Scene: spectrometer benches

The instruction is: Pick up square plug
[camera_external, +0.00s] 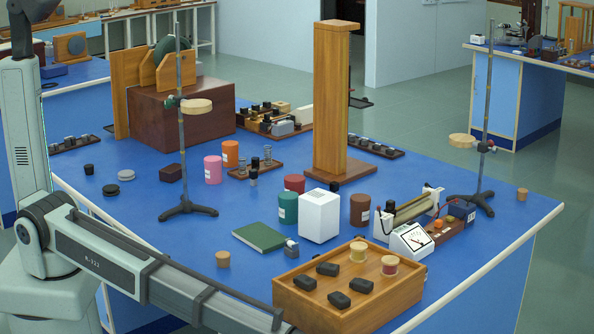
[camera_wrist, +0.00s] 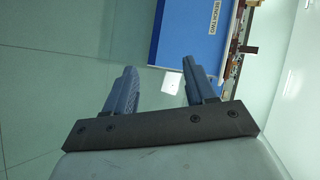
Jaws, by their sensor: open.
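My gripper (camera_wrist: 158,86) shows in the wrist view with its two blue fingers apart and nothing between them. In the external view my arm runs out of the bottom edge, so the gripper is hidden there. A small grey and white block-shaped piece (camera_external: 291,247), possibly the square plug, stands on the blue bench (camera_external: 150,240) between the green book (camera_external: 259,236) and the wooden tray (camera_external: 350,310). It is too small to be sure. It does not show in the wrist view. The wrist view faces the floor and a bench side marked "BENCH TWO" (camera_wrist: 210,18).
A white box (camera_external: 320,216) and colored jars stand behind the small piece. The tray holds black blocks and two spools. A cork (camera_external: 222,259) stands at the front left. Two tall stands and a wooden column rise from the bench. A white square plate (camera_wrist: 172,85) shows beyond my fingers.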

